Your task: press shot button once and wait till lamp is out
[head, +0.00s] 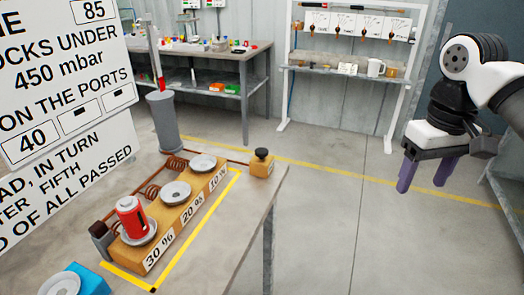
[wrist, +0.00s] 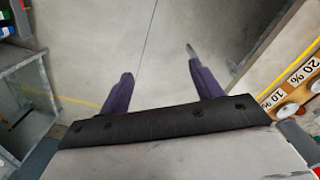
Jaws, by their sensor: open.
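A black round knob (head: 262,153) stands on a small wooden block (head: 262,168) at the right end of a wooden pump board (head: 188,212); it looks like a button, but no label is readable. The board carries plates marked 30 %, 20 % and 10 %. A red can-like weight (head: 131,217) stands upright on the 30 % plate. I cannot make out a lit lamp. My gripper (head: 424,186) is open and empty, high to the right of the bench, well apart from the knob. Its purple fingers also show in the wrist view (wrist: 160,70), with the board (wrist: 290,82) at the right edge.
A grey cylinder (head: 164,122) with a red-filled tube stands behind the board. A sign (head: 65,80) fills the upper left. A blue block (head: 92,279) lies front left. A cluttered bench (head: 215,57) and a white rack (head: 345,74) stand behind. Floor beneath my gripper is clear.

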